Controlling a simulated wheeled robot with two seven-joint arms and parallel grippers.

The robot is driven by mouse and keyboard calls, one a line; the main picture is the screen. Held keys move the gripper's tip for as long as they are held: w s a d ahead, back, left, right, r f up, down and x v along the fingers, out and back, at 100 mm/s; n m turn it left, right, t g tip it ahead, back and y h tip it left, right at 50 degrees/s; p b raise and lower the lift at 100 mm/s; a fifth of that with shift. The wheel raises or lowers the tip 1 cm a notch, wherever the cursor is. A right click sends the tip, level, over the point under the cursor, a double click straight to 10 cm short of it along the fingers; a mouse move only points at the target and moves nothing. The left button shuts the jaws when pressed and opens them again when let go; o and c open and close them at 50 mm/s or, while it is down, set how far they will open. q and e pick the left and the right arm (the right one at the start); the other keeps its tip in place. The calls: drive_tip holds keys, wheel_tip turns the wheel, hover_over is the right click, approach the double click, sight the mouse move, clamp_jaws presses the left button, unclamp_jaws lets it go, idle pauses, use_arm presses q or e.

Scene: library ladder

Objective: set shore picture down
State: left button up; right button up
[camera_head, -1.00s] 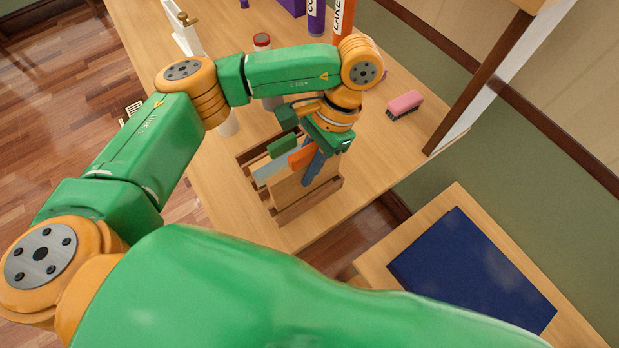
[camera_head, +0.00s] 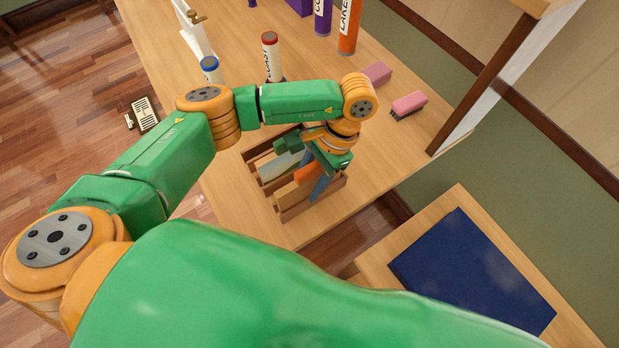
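A wooden rack (camera_head: 292,213) stands on the long table below my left gripper (camera_head: 319,186). Inside it are a pale blue-green panel (camera_head: 277,167) and a tan panel with an orange upper edge (camera_head: 308,173). I cannot tell which panel is the shore picture, as no picture face shows clearly. My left gripper points down at the right part of the rack, with a blue finger beside the orange edge. My wrist hides part of the rack, and I cannot tell whether the fingers are closed. My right gripper is not in view.
On the table (camera_head: 385,185) stand a red-capped tube (camera_head: 271,58), a blue-capped tube (camera_head: 211,70), purple (camera_head: 323,15) and orange (camera_head: 349,25) tubes, and pink erasers (camera_head: 409,103). A lower surface at right holds a dark blue panel (camera_head: 470,265). A dark post rises at the right.

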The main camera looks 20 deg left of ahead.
sight(317, 168)
use_arm(q)
drive_tip(key=shift+r, duration=0.1)
drive_tip(key=b+v, duration=0.1)
drive_tip(key=v, duration=0.3)
drive_tip(key=shift+w+b, duration=0.15)
drive_tip(key=shift+b, duration=0.15)
drive_tip(key=v, duration=0.7)
drive_tip(key=shift+r, duration=0.2)
drive_tip(key=shift+d+r, duration=0.1)
drive_tip(key=shift+r, duration=0.25)
